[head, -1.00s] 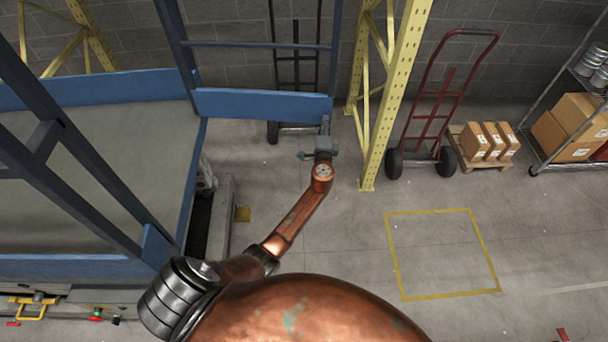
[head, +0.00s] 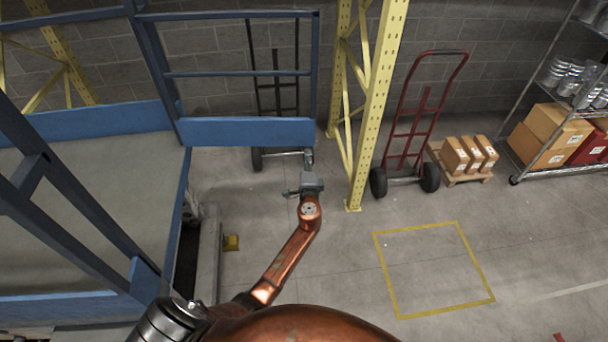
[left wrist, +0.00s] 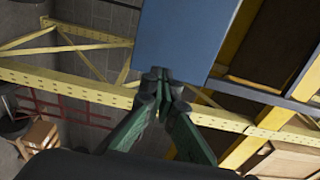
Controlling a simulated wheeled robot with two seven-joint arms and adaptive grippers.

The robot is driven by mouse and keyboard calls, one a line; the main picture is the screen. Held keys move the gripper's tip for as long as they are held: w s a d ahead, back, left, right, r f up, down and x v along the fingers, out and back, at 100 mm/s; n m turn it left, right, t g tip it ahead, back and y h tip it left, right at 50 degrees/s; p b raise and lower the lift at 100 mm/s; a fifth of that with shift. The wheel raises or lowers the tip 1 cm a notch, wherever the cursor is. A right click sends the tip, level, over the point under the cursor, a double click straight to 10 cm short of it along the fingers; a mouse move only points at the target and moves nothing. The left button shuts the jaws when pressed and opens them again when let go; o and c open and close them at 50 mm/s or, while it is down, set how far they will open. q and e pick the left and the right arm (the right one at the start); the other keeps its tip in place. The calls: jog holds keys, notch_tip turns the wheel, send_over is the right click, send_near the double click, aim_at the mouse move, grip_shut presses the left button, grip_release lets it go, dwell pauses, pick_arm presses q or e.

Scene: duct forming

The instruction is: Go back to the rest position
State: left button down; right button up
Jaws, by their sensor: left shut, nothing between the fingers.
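My left arm, copper-coloured, reaches forward in the head view. My left gripper (head: 308,160) is at its far end, just below the right end of a blue panel (head: 245,132). In the left wrist view, the green fingers of my left gripper (left wrist: 160,76) come together at their tips, shut with nothing between them. A blue panel (left wrist: 185,40) shows just past the tips; I cannot tell whether they touch it. My right gripper is not in view.
A blue-framed platform (head: 90,230) is on the left. A yellow rack post (head: 376,100) and a red hand truck (head: 407,130) stand right of the gripper. Boxes on a pallet (head: 465,180) are further right. The floor around the yellow outlined square (head: 440,270) is clear.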

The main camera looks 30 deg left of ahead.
pick_arm(q)
jog(key=v, duration=0.6)
jog(key=s+f+n+g+h+b, duration=0.1)
jog(key=s+f+g+h, duration=0.15)
jog(key=f, duration=1.05)
jog(key=s+f+g+h+b, duration=0.1)
jog(key=s+f+g+b, duration=0.15)
jog(key=f, duration=1.15)
jog(key=s+f+n+g+h, duration=0.1)
jog(key=s+f, duration=0.6)
jog(key=f, duration=0.4)
jog(key=s+f+n+g+h, duration=0.1)
jog(key=s+f+g, duration=0.1)
jog(key=s+f, duration=0.6)
jog(key=s+f+n+g+h+b, duration=0.2)
jog(key=s+f+n+g, duration=0.1)
jog(key=s+f, duration=1.45)
jog(key=s+f+n+g+b, duration=0.1)
jog(key=s+f, duration=0.4)
jog(key=s, duration=0.8)
jog(key=s+a+f+n+g+b, duration=0.1)
jog(key=s+f+n+g, duration=0.2)
jog(key=s, duration=1)
notch_tip(320, 180, down, 2)
jog(key=shift+n, duration=0.6)
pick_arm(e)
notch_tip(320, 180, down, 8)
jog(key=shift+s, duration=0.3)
